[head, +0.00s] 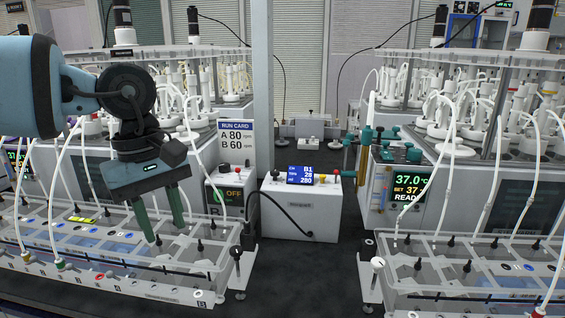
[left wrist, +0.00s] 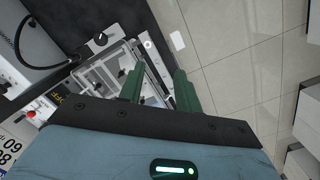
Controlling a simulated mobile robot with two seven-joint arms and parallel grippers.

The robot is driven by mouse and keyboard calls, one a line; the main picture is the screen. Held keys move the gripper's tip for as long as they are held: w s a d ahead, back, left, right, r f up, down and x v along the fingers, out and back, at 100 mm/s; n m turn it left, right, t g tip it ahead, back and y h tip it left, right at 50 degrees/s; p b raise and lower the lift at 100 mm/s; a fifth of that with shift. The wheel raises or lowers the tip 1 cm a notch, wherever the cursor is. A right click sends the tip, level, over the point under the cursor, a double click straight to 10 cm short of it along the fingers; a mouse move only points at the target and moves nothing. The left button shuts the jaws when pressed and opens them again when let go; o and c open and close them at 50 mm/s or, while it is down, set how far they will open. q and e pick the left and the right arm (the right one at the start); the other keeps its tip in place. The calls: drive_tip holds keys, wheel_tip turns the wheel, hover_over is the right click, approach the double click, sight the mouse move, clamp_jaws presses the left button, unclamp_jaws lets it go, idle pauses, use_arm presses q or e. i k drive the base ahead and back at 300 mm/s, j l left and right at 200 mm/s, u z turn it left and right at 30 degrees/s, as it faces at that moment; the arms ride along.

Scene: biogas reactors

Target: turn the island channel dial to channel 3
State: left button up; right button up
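The white control box (head: 301,212) stands on the dark bench in the middle, with a blue screen (head: 300,175) reading B1, 28 and 280. Small knobs and a red button (head: 337,174) sit on its top. Which control is the island channel dial, and its setting, I cannot tell. A black round knob (head: 235,252) stands at the right end of the left rack; a black knob also shows in the left wrist view (left wrist: 100,39). My left gripper (head: 169,232) is open and empty, pointing down over the left rack (head: 120,265), left of the box. My right gripper is out of view.
A grey box marked OFF (head: 230,194) stands beside the control box, with a run card (head: 235,138) behind it. A black cable (head: 265,197) runs between the boxes. Bare bench (head: 300,275) lies between the racks.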

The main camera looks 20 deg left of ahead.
sight(274, 174)
drive_tip(key=i, duration=1.3)
